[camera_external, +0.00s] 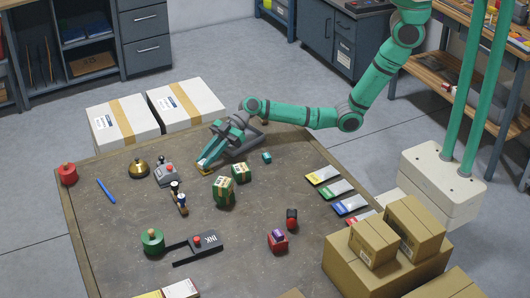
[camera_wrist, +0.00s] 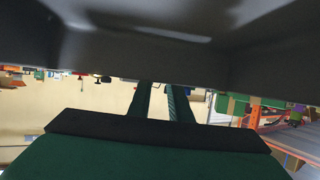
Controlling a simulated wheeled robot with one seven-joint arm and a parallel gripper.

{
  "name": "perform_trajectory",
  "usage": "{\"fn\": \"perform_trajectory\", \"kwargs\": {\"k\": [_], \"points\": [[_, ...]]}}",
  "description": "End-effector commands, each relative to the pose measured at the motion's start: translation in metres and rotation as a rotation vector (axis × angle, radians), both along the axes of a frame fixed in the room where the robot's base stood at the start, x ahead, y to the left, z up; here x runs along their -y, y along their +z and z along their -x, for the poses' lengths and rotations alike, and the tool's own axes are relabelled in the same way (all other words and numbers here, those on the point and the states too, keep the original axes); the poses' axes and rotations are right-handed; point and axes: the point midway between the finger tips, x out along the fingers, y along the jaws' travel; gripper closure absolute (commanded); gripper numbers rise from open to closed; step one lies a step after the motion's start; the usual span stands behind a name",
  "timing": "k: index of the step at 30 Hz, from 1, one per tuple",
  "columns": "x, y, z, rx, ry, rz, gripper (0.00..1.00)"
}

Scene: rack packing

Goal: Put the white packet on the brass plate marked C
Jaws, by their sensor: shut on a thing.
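My gripper (camera_external: 206,158) reaches down to the far left part of the brown table, its green fingers shut on a small white packet (camera_external: 203,162). A yellowish brass plate (camera_external: 204,173) shows just below the packet at the fingertips. Most of the plate is hidden by the packet and gripper, and no letter on it can be read. I cannot tell whether the packet touches the plate. In the wrist view my own dark and green parts fill most of the picture, and neither packet nor plate can be made out.
Green boxes (camera_external: 224,192) stand just in front of my gripper. A grey stapler-like tool (camera_external: 167,174) and a brass bell (camera_external: 138,168) stand to its left. A small teal block (camera_external: 267,157) lies to the right. White cartons (camera_external: 186,104) stand behind the table edge.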

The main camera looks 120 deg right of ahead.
Motion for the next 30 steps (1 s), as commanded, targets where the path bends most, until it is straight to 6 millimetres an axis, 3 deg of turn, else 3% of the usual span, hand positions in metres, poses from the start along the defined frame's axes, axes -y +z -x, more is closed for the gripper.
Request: {"fn": "perform_trajectory", "kwargs": {"k": [10, 11, 13, 24, 30], "points": [[0.0, -0.003, 0.0, 0.001, 0.0, 0.0, 1.0], [0.0, -0.003, 0.0, 0.001, 0.0, 0.0, 0.8], [0.0, -0.003, 0.0, 0.001, 0.0, 0.0, 0.63], [0.001, 0.001, 0.0, 0.002, -0.001, 0.0, 0.63], [0.011, 0.01, 0.023, 0.003, -0.003, 0.0, 0.63]]}}
